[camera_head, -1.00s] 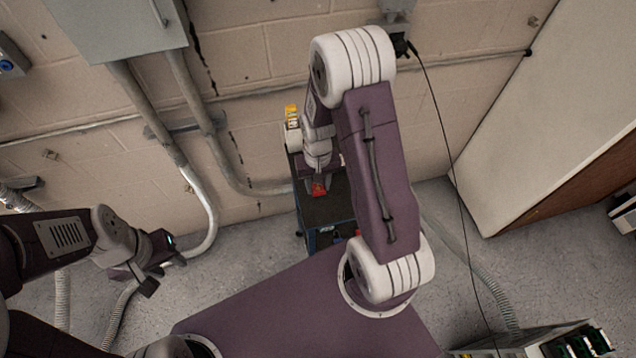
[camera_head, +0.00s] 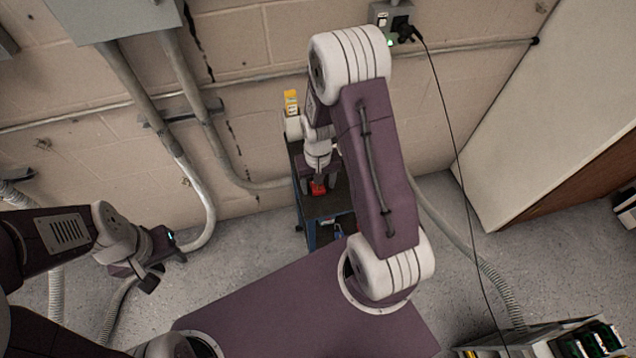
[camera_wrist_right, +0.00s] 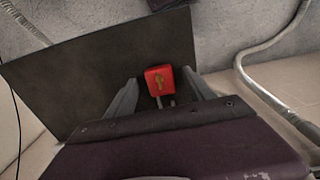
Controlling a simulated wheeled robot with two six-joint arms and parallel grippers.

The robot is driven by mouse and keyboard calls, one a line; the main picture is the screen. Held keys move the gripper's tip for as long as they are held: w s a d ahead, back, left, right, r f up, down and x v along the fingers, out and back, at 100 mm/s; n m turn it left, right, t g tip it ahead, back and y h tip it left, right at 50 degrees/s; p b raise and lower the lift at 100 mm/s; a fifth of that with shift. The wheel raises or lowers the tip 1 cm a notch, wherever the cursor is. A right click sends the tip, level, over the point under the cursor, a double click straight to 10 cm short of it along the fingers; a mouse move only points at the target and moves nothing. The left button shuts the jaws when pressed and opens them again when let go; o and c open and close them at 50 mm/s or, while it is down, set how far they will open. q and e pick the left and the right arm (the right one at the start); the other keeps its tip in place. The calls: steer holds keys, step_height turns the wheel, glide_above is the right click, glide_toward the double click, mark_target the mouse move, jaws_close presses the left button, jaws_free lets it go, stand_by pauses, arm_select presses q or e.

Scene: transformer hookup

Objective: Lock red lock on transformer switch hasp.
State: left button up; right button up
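A red lock (camera_head: 318,188) is above the dark top of a cart, at my right gripper (camera_head: 319,180). In the right wrist view the red lock (camera_wrist_right: 159,80) is upright between the two fingers of my right gripper (camera_wrist_right: 160,86), with its shackle toward the palm. The fingers stand apart, with a small gap visible on each side of the lock. My left gripper (camera_head: 165,268) is open and empty over the floor at the left. I cannot make out the transformer switch hasp in either view.
The dark cart (camera_head: 327,205) stands against the block wall, with a yellow item (camera_head: 291,102) at its far corner. A grey box (camera_head: 115,18) with conduits (camera_head: 180,150) is on the wall. A black cord (camera_head: 448,130) hangs from an outlet (camera_head: 385,18). Equipment (camera_head: 560,340) sits lower right.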

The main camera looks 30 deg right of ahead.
step_height(320, 180, up, 5)
steer(key=p, duration=0.5)
steer(key=shift+r, duration=0.1)
step_height(320, 180, up, 9)
steer(key=shift+b, duration=0.35)
stand_by(0.6)
